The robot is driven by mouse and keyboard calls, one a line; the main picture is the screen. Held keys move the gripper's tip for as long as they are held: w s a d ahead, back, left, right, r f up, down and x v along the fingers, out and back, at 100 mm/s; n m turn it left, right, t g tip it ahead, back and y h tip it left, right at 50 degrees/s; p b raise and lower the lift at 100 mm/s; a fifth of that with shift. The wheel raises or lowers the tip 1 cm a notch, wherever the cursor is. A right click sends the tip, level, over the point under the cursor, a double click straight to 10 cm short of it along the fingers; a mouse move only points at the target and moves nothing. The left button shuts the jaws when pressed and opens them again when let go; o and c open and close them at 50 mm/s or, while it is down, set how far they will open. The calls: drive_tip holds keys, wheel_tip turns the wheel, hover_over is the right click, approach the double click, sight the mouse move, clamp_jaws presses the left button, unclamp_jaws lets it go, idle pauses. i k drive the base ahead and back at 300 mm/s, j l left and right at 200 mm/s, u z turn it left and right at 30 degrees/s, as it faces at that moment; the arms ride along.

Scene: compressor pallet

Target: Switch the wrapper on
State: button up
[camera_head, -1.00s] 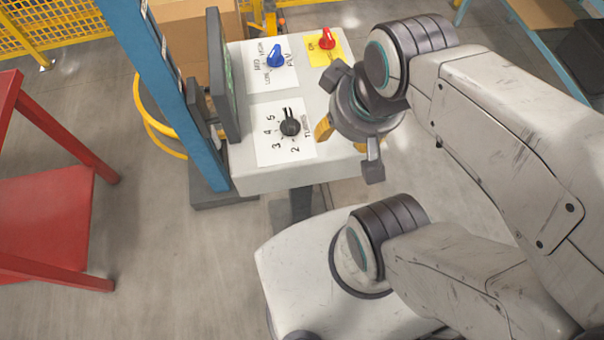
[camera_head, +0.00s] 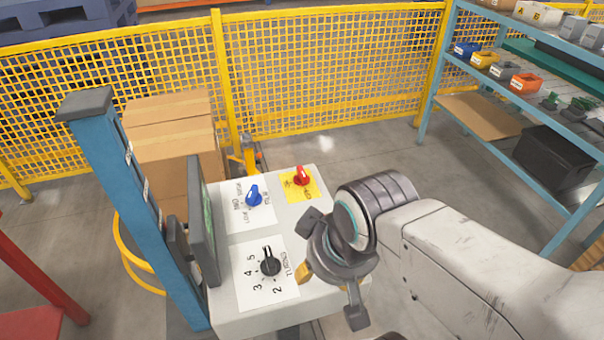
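The wrapper's control panel (camera_head: 232,318) is a pale box top to the left of my gripper. A red rotary switch (camera_head: 302,177) sits on a yellow label at its far right corner. A blue knob (camera_head: 254,196) sits left of it on a white label marked low, mid and high. A black knob (camera_head: 269,264) with a numbered dial labelled turns is nearer. My gripper (camera_head: 326,268) hangs over the panel's right edge, right of the black knob and nearer than the red switch. Its fingers are spread, with nothing visible between them. The red switch's label text is too small to read surely.
A blue post (camera_head: 137,205) and a dark screen (camera_head: 203,222) stand along the panel's left side. Cardboard boxes (camera_head: 172,140) and a yellow mesh fence (camera_head: 330,75) are behind. A shelf rack (camera_head: 447,72) stands at the right. Floor between panel and rack is clear.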

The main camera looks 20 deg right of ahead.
sight(301, 179)
drive_tip(key=k+l+u, duration=0.3)
drive_tip(key=l+u, duration=0.3)
drive_tip(key=l, duration=0.2)
drive_tip(key=l+u, duration=0.35)
drive_tip(key=k+l+u, duration=0.15)
drive_tip(key=l+u, duration=0.15)
drive_tip(key=l, duration=0.25)
drive_tip(key=k+l+u, duration=0.15)
drive_tip(key=l+u, duration=0.45)
drive_tip(key=l, duration=0.15)
drive_tip(key=l+u, duration=0.2)
drive_tip(key=l, duration=0.25)
drive_tip(key=k+l+u, duration=0.1)
drive_tip(key=l+u, duration=0.15)
drive_tip(key=l, duration=0.15)
drive_tip(key=k+l+u, duration=0.2)
drive_tip(key=l, duration=0.15)
drive_tip(key=l+u, duration=0.25)
drive_tip(key=l, duration=0.15)
drive_tip(key=i+l+u, duration=0.15)
drive_tip(key=u, duration=0.3)
drive_tip(key=i+l+u, duration=0.15)
drive_tip(key=u, duration=0.35)
drive_tip(key=i+l+u, duration=0.1)
drive_tip(key=l+u, duration=0.15)
drive_tip(key=u, duration=0.2)
drive_tip(key=l+u, duration=0.25)
drive_tip(key=u, duration=0.25)
drive_tip(key=l+u, duration=0.3)
drive_tip(key=u, duration=0.15)
